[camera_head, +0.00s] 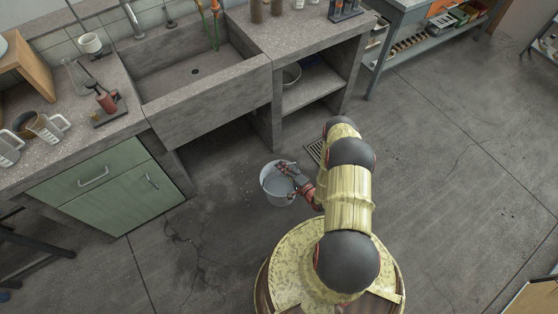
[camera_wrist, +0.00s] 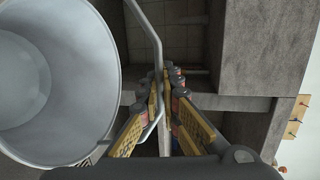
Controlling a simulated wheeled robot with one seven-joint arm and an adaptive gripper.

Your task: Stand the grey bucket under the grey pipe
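The grey bucket (camera_head: 276,187) is in front of the sink bench in the head view, its open mouth facing up. I cannot tell whether its base touches the floor. My gripper (camera_head: 287,169) is at the bucket's right rim side. In the wrist view the bucket (camera_wrist: 60,85) fills the left, and its thin wire handle (camera_wrist: 149,30) runs between the fingers of my gripper (camera_wrist: 165,78), which look closed on it. The bucket seems empty inside. I cannot make out the grey pipe; the space beneath the sink is mostly hidden by the sink front.
The concrete sink (camera_head: 205,105) overhangs a dark open space. A green cabinet (camera_head: 110,185) stands left of this space and an open shelf (camera_head: 312,88) with a metal bowl (camera_head: 291,75) stands right. A floor drain grate (camera_head: 315,150) lies beside my arm. The right floor is clear.

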